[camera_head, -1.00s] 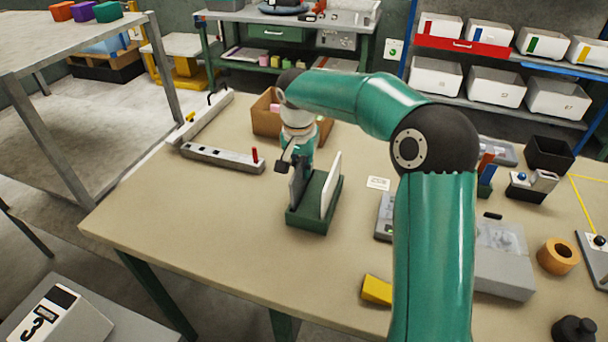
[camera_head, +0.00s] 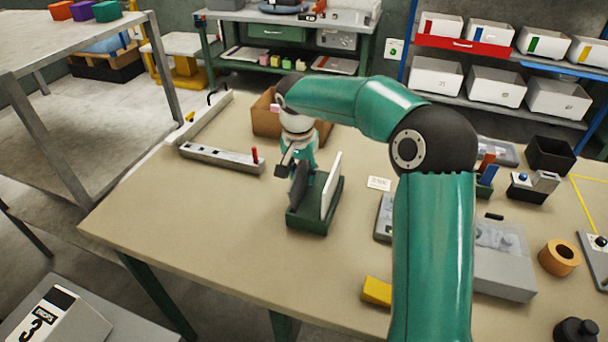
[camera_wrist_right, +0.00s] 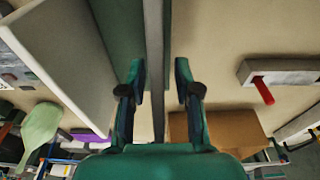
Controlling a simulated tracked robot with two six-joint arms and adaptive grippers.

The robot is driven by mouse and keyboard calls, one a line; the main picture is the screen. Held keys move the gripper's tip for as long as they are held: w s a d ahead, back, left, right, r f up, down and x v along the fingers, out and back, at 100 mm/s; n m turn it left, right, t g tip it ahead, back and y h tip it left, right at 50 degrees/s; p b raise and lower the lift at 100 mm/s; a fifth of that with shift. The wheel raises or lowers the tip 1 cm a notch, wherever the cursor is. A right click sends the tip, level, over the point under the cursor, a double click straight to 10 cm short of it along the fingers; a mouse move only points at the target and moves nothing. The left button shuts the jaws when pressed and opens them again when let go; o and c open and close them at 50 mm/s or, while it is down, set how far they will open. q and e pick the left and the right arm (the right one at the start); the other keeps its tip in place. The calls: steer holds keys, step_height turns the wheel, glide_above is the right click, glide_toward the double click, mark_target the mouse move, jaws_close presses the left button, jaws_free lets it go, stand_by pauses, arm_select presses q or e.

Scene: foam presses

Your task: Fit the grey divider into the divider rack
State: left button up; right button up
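The green divider rack (camera_head: 306,220) stands on the table, with a white divider (camera_head: 332,185) upright at its right side. The grey divider (camera_head: 297,188) stands upright at the rack's left side; whether its lower edge is fully in a slot is hidden. My right gripper (camera_head: 297,167) is just above and around it. In the right wrist view the grey divider (camera_wrist_right: 154,40) runs edge-on between the fingers of the gripper (camera_wrist_right: 160,80), with a clear gap on the right, so the gripper looks open. The white divider (camera_wrist_right: 60,55) fills the upper left there. My left gripper is out of view.
A cardboard box (camera_head: 266,122) is behind the rack. A grey bar with a red peg (camera_head: 222,158) lies to the left. A yellow block (camera_head: 377,291) and grey cases (camera_head: 503,262) are right. The table's front left is clear.

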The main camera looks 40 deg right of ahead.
steer(key=r, duration=0.3)
steer(key=a+r, duration=0.1)
steer(key=r, duration=0.6)
steer(key=shift+s+a+r+p, duration=0.2)
steer(key=shift+s+r+p, duration=0.15)
steer(key=shift+r, duration=0.1)
